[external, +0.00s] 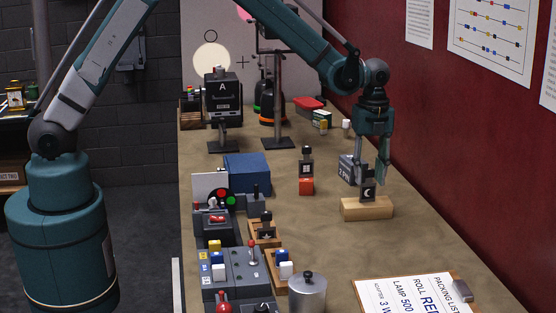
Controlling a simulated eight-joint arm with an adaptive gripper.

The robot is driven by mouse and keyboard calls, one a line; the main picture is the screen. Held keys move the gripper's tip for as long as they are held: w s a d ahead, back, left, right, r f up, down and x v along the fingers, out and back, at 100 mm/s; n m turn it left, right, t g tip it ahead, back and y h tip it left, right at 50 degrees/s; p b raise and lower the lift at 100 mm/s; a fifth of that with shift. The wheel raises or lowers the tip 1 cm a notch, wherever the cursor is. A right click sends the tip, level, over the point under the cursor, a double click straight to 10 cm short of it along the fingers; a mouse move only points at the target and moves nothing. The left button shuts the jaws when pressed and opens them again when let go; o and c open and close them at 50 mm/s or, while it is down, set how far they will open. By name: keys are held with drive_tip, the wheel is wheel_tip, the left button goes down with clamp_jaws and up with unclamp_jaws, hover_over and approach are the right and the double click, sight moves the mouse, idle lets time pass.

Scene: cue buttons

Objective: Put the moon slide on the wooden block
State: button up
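The moon slide (368,192) is a small dark plate with a pale crescent and a tab on top. It stands upright at the wooden block (380,210), a low pale bar on the right of the table; its lower edge appears to meet the block's top. My gripper (373,168) points down right over the slide, its fingers apart on either side of the tab. One finger reaches down beside the slide's right edge. Whether a finger still touches the slide is too small to tell.
A grey labelled box (348,169) stands just behind the block. Another dark slide (307,164) stands in a red base (306,186) to the left. Button consoles (232,268), a metal canister (307,293) and a clipboard (415,295) are nearer the front. Table between is clear.

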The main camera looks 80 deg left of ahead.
drive_tip(key=shift+r, duration=0.25)
wheel_tip(320, 180, up, 12)
idle(0.7)
idle(0.6)
drive_tip(key=s+d+r+n+t, duration=0.15)
drive_tip(key=s+r+n, duration=0.25)
drive_tip(key=s+r, duration=0.6)
drive_tip(key=s+d+r+n+t, duration=0.15)
drive_tip(key=s+r+n, duration=0.35)
drive_tip(key=s, duration=0.8)
drive_tip(key=s+f+n+t, duration=0.1)
drive_tip(key=s+n, duration=0.3)
drive_tip(key=s, duration=0.7)
drive_tip(key=s+d+f+n+t, duration=0.1)
drive_tip(key=s+n, duration=0.4)
drive_tip(key=s, duration=0.7)
drive_tip(key=shift+d+f+t, duration=0.2)
drive_tip(key=shift+f+t, duration=0.4)
drive_tip(key=shift+t, duration=0.5)
